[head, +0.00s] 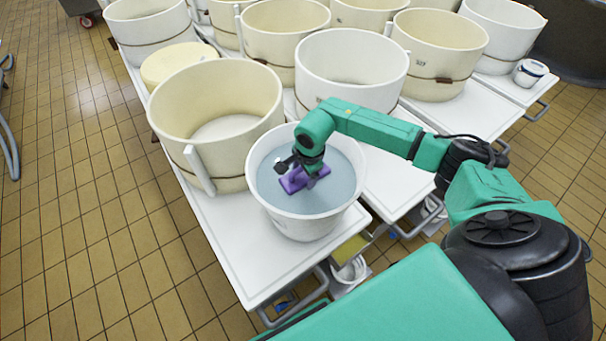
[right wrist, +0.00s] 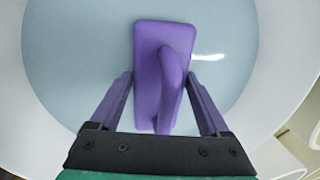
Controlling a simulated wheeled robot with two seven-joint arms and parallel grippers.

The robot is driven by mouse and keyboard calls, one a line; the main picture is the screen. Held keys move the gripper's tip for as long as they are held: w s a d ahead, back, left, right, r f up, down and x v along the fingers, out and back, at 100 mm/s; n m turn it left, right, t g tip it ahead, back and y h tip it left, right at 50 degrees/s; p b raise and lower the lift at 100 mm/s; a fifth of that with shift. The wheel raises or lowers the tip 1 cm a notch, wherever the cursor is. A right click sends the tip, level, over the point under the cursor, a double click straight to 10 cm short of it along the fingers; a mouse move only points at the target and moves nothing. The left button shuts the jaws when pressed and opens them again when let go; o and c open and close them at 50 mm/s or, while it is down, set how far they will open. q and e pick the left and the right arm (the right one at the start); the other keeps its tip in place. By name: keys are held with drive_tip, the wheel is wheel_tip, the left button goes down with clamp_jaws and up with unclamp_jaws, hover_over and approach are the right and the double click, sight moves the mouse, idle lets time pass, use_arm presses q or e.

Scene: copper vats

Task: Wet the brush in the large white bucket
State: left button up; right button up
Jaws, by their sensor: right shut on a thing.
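The large white bucket (head: 310,226) stands near the front end of a white table, full of bluish water (head: 338,182). The purple brush (head: 292,183) is inside the bucket's rim, flat side down, at or just above the water; I cannot tell whether it is under the surface. My right gripper (head: 308,172) reaches down into the bucket from above and is shut on the brush's handle. In the right wrist view the brush (right wrist: 149,60) lies against the water, its raised handle between the two fingers (right wrist: 165,95). My left gripper is not in view.
A cream vat (head: 215,100) stands close behind and left of the bucket. A white vat (head: 352,72) and several more moulds fill the tables behind. A small white pot (head: 530,72) sits at the far right. Tiled floor (head: 80,230) is clear at left.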

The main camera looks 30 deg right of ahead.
wheel_tip(320, 180, up, 16)
drive_tip(key=p, duration=0.9)
drive_tip(key=shift+f+p, duration=0.15)
drive_tip(key=shift+p, duration=0.15)
